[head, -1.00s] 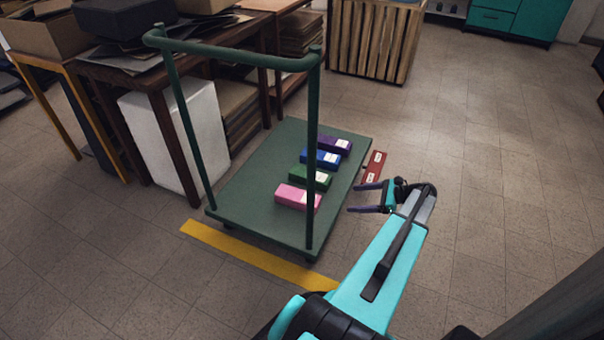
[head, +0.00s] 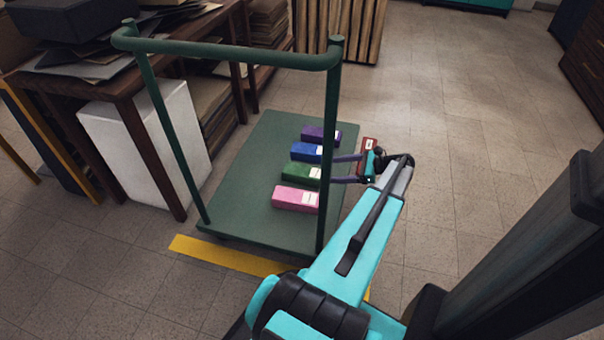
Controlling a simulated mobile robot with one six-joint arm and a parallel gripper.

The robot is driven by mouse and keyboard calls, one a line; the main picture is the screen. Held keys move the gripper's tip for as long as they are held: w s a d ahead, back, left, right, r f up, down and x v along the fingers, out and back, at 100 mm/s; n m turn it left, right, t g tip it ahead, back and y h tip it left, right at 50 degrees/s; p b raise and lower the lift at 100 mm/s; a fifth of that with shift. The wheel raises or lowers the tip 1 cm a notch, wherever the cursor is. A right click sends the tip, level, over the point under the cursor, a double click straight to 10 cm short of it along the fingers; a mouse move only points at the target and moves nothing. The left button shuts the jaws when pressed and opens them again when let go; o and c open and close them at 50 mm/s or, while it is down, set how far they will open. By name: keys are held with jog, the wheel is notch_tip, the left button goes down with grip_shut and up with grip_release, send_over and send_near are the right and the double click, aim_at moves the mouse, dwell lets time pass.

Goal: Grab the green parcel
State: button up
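The green parcel (head: 297,173) lies on the dark green platform of the cart (head: 243,190), between the blue parcel (head: 305,152) and the pink parcel (head: 292,197). It is a small box with a white label on its right end. My gripper (head: 334,169) points left over the cart's right edge. Its two dark fingers are apart. The upper fingertip is near the blue parcel and the lower one near the right end of the green parcel. I cannot tell whether they touch it. Nothing shows as held.
A purple parcel (head: 318,135) lies behind the blue one. The cart's upright handle frame (head: 329,150) stands at the near side. The floor at right is clear.

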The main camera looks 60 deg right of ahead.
aim_at(308, 171)
jog(key=shift+w, duration=0.1)
jog(key=b+x, duration=0.3)
jog(key=x, duration=0.4)
jog(key=shift+w+a+f, duration=0.1)
jog(key=shift+w+f, duration=0.15)
jog(key=shift+w, duration=0.05)
jog(key=shift+w+a, duration=0.1)
jog(key=shift+w, duration=0.2)
jog(key=shift+w+f, duration=0.1)
jog(key=shift+w, duration=0.05)
jog(key=shift+b+x, duration=1.7)
jog(key=shift+x, duration=0.75)
jog(key=shift+c, duration=0.6)
jog(key=c, duration=1.3)
